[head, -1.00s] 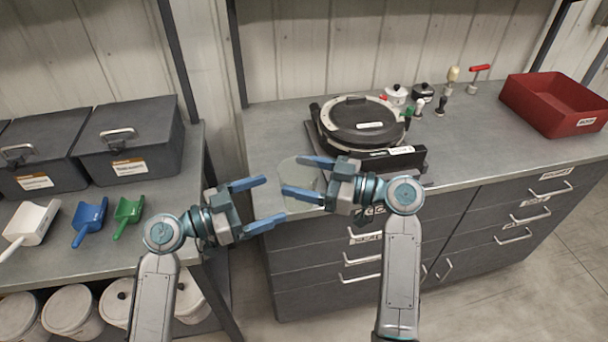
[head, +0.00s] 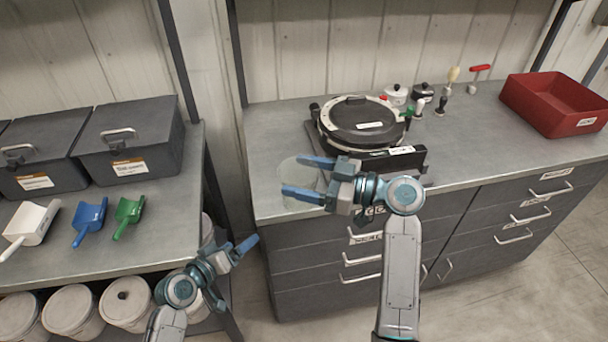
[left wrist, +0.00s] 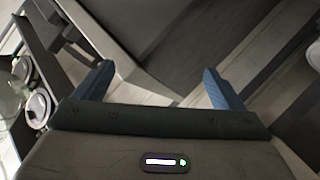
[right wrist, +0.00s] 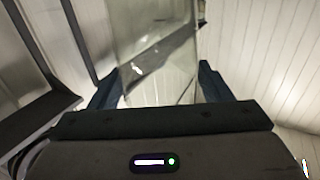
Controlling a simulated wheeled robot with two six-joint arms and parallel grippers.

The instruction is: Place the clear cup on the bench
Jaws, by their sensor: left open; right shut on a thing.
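The clear cup (head: 298,178) is see-through and sits between the fingers of my right gripper (head: 308,177), at the front left part of the bench (head: 269,150). In the right wrist view the cup (right wrist: 158,45) fills the gap between the fingers (right wrist: 160,88). My right gripper is shut on it. I cannot tell whether the cup's base touches the bench top. My left gripper (head: 241,256) is open and empty, low in front of the gap between the shelf and the bench. Its spread fingers (left wrist: 158,88) show in the left wrist view with nothing between them.
A round black-lidded device (head: 360,120) stands on the bench just right of the cup. A red bin (head: 555,103) is at the far right. The left shelf (head: 60,255) holds scoops and dark boxes; white buckets (head: 70,310) stand below.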

